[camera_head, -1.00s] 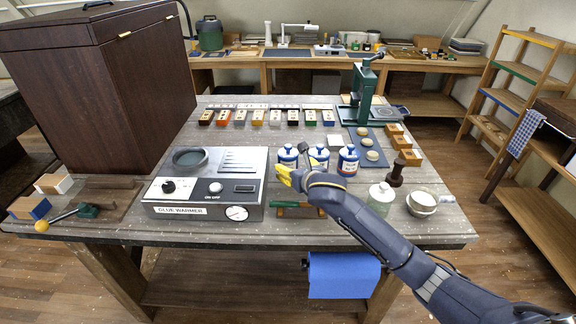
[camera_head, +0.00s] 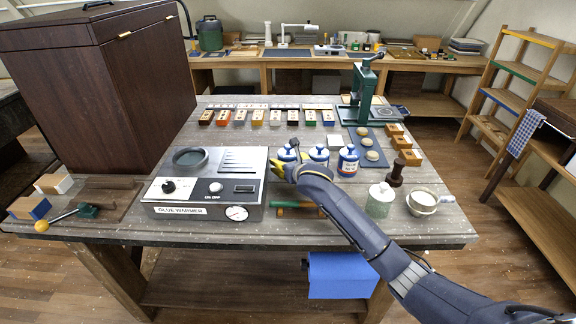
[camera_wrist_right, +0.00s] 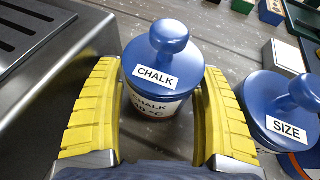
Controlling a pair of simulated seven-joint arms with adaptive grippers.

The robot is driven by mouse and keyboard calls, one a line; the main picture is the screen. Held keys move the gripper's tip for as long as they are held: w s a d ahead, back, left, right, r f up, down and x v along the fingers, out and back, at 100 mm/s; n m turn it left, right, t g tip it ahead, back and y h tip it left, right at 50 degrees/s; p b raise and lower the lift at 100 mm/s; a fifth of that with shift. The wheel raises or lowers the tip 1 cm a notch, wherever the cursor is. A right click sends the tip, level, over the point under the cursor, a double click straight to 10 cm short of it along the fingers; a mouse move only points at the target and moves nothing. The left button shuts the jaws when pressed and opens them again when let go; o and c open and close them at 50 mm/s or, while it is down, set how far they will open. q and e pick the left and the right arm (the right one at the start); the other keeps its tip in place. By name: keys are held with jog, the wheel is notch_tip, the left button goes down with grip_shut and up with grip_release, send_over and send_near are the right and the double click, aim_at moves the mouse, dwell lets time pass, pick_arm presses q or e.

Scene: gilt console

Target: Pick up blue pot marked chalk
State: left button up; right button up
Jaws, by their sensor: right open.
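The blue-lidded pot marked CHALK (camera_wrist_right: 158,62) stands upright in the right wrist view, with a round knob on its lid and a white label. It is the leftmost of three blue-lidded pots in the head view (camera_head: 286,154), partly hidden by my right gripper. My right gripper (camera_head: 279,168) is open, its yellow fingers (camera_wrist_right: 160,85) on either side of the chalk pot. I cannot tell whether they touch it. A matching pot marked SIZE (camera_wrist_right: 285,112) stands just right of the right finger. My left gripper is not in view.
The glue warmer (camera_head: 207,183) stands close on the left of the chalk pot. A third blue pot (camera_head: 348,161) is further right.

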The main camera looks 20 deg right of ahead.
jog(key=c, duration=1.3)
jog(key=shift+c, duration=0.2)
